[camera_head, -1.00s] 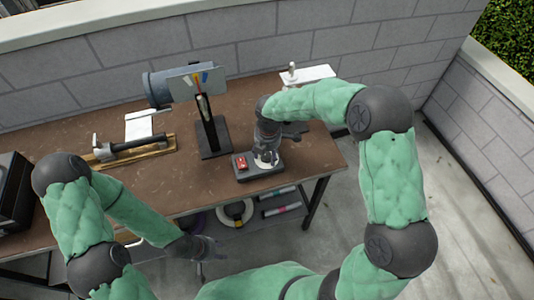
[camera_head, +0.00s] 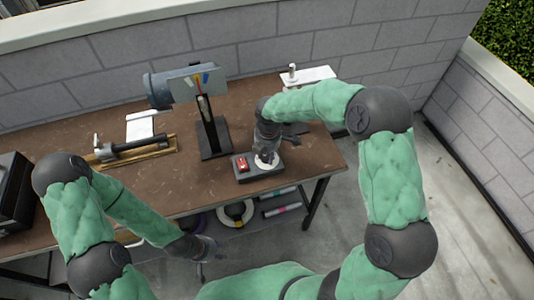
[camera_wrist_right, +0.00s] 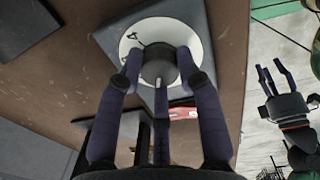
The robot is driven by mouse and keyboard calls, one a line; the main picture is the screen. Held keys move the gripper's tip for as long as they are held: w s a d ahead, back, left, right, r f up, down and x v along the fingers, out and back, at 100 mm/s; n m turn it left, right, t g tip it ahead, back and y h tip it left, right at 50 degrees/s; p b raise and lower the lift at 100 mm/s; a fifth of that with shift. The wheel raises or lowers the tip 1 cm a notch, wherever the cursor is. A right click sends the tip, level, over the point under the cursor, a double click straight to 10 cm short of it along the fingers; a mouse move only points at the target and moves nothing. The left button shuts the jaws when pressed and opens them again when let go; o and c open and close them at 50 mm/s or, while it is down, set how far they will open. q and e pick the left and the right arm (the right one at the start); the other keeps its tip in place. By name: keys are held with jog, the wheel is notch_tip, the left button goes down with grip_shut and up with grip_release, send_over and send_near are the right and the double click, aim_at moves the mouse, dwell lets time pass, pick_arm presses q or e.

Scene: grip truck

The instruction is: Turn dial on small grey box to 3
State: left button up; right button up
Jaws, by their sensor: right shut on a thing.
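The small grey box (camera_head: 262,172) sits near the front right edge of the brown table, with a red switch (camera_head: 242,164) at its left. Its white dial disc (camera_wrist_right: 139,34) and dark round knob (camera_wrist_right: 160,68) show in the right wrist view. A mark like a 4 is on the disc; other numbers are hidden or unreadable. My right gripper (camera_head: 266,156) points down over the box, shut on the knob with fingers on both sides. My left gripper (camera_head: 207,249) hangs empty in front of the table; its fingers look apart in the right wrist view (camera_wrist_right: 273,78).
A black stand (camera_head: 213,137) with a grey cylinder and plate stands left of the box. A tool on a wooden board (camera_head: 135,150) lies further left. A white plate (camera_head: 308,76) is at the back right. Tape rolls and tubes lie on a shelf below.

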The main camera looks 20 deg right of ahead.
jog(key=m, duration=0.4)
jog(key=shift+p, duration=0.4)
jog(key=m, duration=0.4)
jog(key=shift+m+h, duration=0.3)
jog(key=m, duration=0.4)
jog(key=shift+m, duration=1.9)
jog(key=shift+s+a, duration=0.1)
jog(key=shift+f+g, duration=0.1)
jog(key=shift+g, duration=0.2)
jog(key=o, duration=1.1)
jog(key=shift+o, duration=0.2)
jog(key=shift+r, duration=0.2)
